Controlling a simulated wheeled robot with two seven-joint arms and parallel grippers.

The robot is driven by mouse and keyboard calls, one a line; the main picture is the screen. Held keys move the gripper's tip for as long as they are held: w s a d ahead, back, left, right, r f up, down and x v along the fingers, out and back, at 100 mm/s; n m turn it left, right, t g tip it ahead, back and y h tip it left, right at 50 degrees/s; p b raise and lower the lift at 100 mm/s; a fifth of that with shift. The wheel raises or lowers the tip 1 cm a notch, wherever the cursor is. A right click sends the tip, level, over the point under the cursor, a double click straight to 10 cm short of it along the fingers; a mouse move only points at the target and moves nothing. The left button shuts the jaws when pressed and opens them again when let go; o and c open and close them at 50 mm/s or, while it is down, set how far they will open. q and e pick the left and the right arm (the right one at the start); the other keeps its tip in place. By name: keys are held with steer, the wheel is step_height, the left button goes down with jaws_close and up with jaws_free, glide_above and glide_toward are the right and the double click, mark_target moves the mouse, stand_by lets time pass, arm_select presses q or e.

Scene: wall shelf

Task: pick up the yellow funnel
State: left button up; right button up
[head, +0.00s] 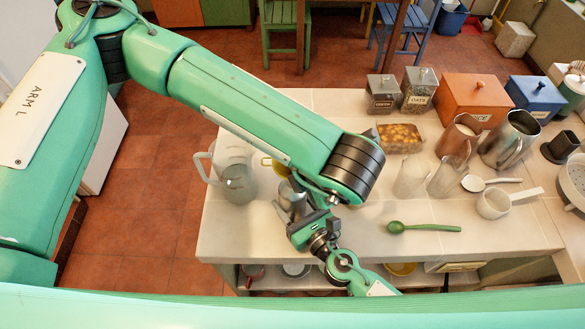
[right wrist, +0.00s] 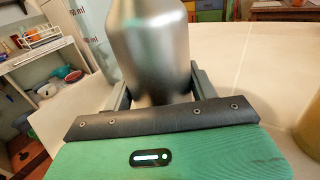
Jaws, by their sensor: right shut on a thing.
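A yellow thing (head: 269,162) stands on the counter, mostly hidden behind my left arm. Another yellow round thing (head: 402,268) shows on the shelf below the counter edge. I cannot tell which one is the funnel. My right gripper (head: 297,214) is shut on a grey metal vessel (head: 288,194) over the counter's left part. The right wrist view shows this metal vessel (right wrist: 152,45) upright between the fingers. A blurred yellowish thing (right wrist: 310,132) is cut off at that view's right edge. My left arm reaches across from the upper left; its gripper does not show.
A clear measuring jug (head: 234,172) stands left of the metal vessel. To the right are clear glasses (head: 410,178), metal pitchers (head: 510,140), a green spoon (head: 425,228) and a white-handled cup (head: 494,203). Canisters and boxes line the back. The counter's front middle has free room.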

arm_select(q)
steer(key=shift+w+f, duration=0.1)
steer(key=shift+f, duration=0.05)
jaws_close()
steer(key=shift+r, duration=0.2)
steer(key=shift+r, duration=4.85)
